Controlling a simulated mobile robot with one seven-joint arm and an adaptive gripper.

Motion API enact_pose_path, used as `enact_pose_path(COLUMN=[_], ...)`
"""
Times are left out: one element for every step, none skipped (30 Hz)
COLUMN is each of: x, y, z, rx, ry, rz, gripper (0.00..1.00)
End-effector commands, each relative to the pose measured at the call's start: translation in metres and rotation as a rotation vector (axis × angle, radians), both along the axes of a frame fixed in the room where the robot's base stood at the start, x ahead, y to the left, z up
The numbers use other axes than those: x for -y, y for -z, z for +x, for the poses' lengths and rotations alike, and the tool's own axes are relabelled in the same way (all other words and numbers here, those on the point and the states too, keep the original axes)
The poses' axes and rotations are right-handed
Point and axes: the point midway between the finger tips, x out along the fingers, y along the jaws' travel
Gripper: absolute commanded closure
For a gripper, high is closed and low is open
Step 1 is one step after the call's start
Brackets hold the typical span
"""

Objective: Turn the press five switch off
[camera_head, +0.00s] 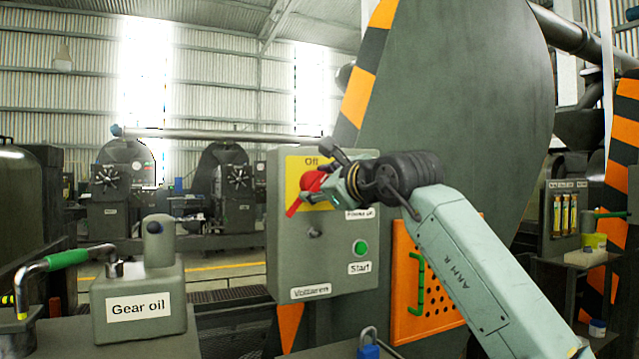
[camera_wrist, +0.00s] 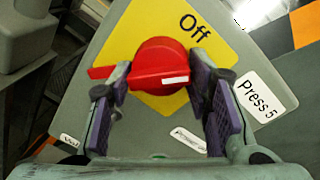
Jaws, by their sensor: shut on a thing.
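The press five switch is a red rotary knob (camera_head: 310,187) on a yellow plate (camera_head: 295,165) marked "Off" at its top, on a grey control box (camera_head: 283,250). A "Press 5" label (camera_wrist: 258,98) shows beside the plate in the wrist view. My gripper (camera_head: 332,186) reaches in from the right. In the wrist view its two purple-padded fingers (camera_wrist: 160,76) are shut on the red knob (camera_wrist: 158,57), one on each side. The knob's narrow end points left there and to the lower left in the head view. A white mark is on its right part.
A gear oil tank (camera_head: 140,300) with a green-handled lever (camera_head: 65,259) stands left. A large grey press disc (camera_head: 470,110) rises behind my arm. An orange perforated panel (camera_head: 440,320) is below.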

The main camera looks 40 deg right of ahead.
Motion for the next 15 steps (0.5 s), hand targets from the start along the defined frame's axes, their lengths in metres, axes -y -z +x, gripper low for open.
enact_pose_path(x=[0.0019, 0.0017, 0.0017, 0.0016, 0.0016, 0.0015, 0.0015, 0.0015, 0.0015, 0.0016, 0.0017, 0.0017, 0.0017, 0.0017, 0.0017], y=[-0.0048, -0.0051, -0.0054, -0.0057, -0.0058, -0.0061, -0.0062, -0.0064, -0.0066, -0.0067, -0.0069, -0.0072, -0.0073, -0.0075, -0.0077], z=[-0.0012, -0.0012, -0.0013, -0.0012, -0.0012, -0.0012, -0.0012, -0.0012, -0.0012, -0.0013, -0.0013, -0.0013, -0.0014, -0.0013, -0.0014], rx=[-0.002, -0.009, -0.017, -0.025, -0.031, -0.039, -0.046, -0.052, -0.060, -0.067, -0.073, -0.081, -0.086, -0.091, -0.099], ry=[0.005, 0.004, 0.004, 0.004, 0.004, 0.005, 0.004, 0.004, 0.004, 0.005, 0.005, 0.005, 0.006, 0.006, 0.007], rz=[-0.046, -0.073, -0.110, -0.138, -0.167, -0.203, -0.230, -0.258, -0.293, -0.318, -0.345, -0.378, -0.402, -0.425, -0.455], gripper=[0.83, 0.83, 0.83, 0.83, 0.83, 0.83, 0.83, 0.83, 0.83, 0.83, 0.83, 0.83, 0.83, 0.83, 0.83])
